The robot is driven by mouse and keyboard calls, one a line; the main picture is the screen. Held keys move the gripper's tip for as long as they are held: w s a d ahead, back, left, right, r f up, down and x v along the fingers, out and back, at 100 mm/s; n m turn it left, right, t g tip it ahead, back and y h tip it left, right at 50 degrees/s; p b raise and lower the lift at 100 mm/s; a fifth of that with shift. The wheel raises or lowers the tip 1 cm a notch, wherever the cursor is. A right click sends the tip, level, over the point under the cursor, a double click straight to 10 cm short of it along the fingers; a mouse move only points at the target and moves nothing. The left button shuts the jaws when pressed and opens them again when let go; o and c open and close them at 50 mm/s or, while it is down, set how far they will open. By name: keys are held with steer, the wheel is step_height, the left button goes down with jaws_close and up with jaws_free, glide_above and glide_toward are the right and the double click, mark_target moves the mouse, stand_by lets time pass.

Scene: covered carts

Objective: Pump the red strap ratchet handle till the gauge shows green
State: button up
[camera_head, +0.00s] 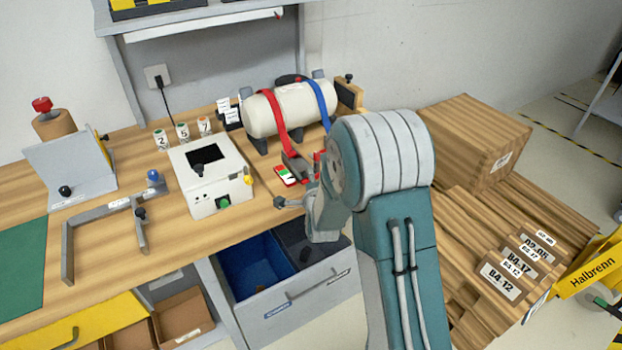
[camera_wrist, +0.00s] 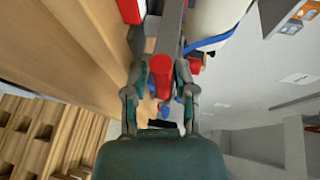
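A red strap (camera_head: 274,112) runs over a white tank (camera_head: 291,101) at the back of the bench. Its grey ratchet (camera_head: 296,166) sits at the tank's front, with a red handle (camera_head: 317,160) partly hidden by my arm. In the wrist view the handle's round red end (camera_wrist: 160,66) lies between the fingers of my gripper (camera_wrist: 160,82). The fingers flank it closely; whether they press on it I cannot tell. The gauge (camera_head: 287,175) is a small red-framed panel beside the ratchet, with green and white showing; its reading is too small to tell.
A blue strap (camera_head: 320,104) crosses the tank's right side. A white box (camera_head: 211,181) with knobs stands left of the ratchet. Numbered canisters (camera_head: 182,131) stand behind it. An open drawer (camera_head: 258,268) is below the bench edge. Wooden boxes (camera_head: 475,135) fill the right side.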

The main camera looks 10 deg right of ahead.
mark_target(310, 165)
jaws_close()
steer(key=shift+r, duration=0.25)
steer(key=shift+w+a+r+n+g, duration=0.15)
steer(key=shift+r+n+g, duration=0.1)
steer(key=shift+r+g, duration=0.5)
steer(key=shift+w+d+r+n+g, duration=0.1)
steer(key=shift+r+n+g, duration=0.15)
steer(key=shift+r+g, duration=0.45)
steer(key=shift+w+r, duration=0.1)
steer(key=shift+r, duration=0.35)
steer(key=w+r, duration=0.2)
steer(key=r, duration=0.1)
steer(key=w+a+r, duration=0.1)
steer(key=shift+r, duration=0.3)
steer(key=shift+w+a+r, duration=0.25)
steer(key=shift+w+r, duration=0.25)
steer(key=shift+w, duration=0.2)
steer(key=shift+w+a+r, duration=0.25)
steer(key=shift+w+r, duration=0.25)
steer(key=shift+w, duration=0.2)
